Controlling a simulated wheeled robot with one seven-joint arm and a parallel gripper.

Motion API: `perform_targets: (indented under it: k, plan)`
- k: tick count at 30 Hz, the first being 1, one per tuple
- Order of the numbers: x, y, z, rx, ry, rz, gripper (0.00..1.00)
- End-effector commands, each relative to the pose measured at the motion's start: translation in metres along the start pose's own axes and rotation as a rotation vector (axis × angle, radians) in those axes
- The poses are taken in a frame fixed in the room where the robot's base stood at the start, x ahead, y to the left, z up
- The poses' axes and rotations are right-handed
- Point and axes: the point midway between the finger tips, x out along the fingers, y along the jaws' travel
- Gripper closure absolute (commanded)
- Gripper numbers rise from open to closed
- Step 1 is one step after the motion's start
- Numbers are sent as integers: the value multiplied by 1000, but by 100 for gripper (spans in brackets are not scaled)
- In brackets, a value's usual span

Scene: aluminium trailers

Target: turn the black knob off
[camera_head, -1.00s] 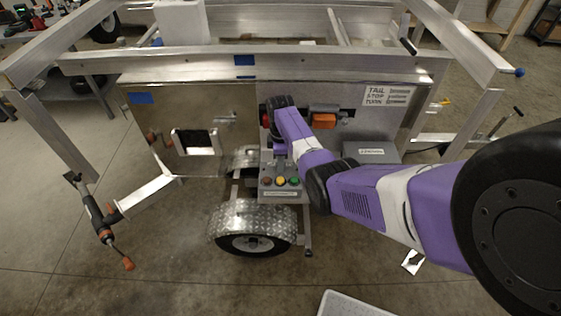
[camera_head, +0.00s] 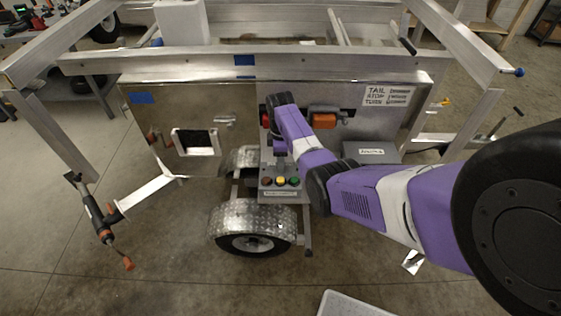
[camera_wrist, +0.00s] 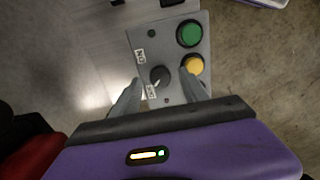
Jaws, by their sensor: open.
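The black knob (camera_wrist: 160,76) shows in the wrist view on a grey control panel (camera_wrist: 150,45). It carries a light pointer mark, and small white labels sit above and below it on its left side. My gripper (camera_wrist: 160,88) is open, with one finger on each side of the knob in that view. I cannot tell whether the fingers touch it. In the head view the panel (camera_head: 262,196) stands above the trailer wheel, and my arm hides the knob. My gripper there is mostly hidden behind my wrist.
A green button (camera_wrist: 190,33) and a yellow button (camera_wrist: 194,66) are right of the knob, the yellow one close to the right finger. A red button (camera_head: 267,181) also sits on the panel. The trailer's metal wall (camera_head: 345,130) rises behind; the wheel (camera_head: 252,240) is below.

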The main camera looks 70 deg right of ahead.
Motion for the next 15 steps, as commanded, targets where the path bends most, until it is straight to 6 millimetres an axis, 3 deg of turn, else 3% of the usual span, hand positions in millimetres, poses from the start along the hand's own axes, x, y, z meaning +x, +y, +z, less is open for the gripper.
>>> perform_targets:
  k: [9, 15]
  plan:
    - [-49, 0, 0, 0, 1, 3, 48]
    - [-66, 0, 0, 0, 0, 1, 48]
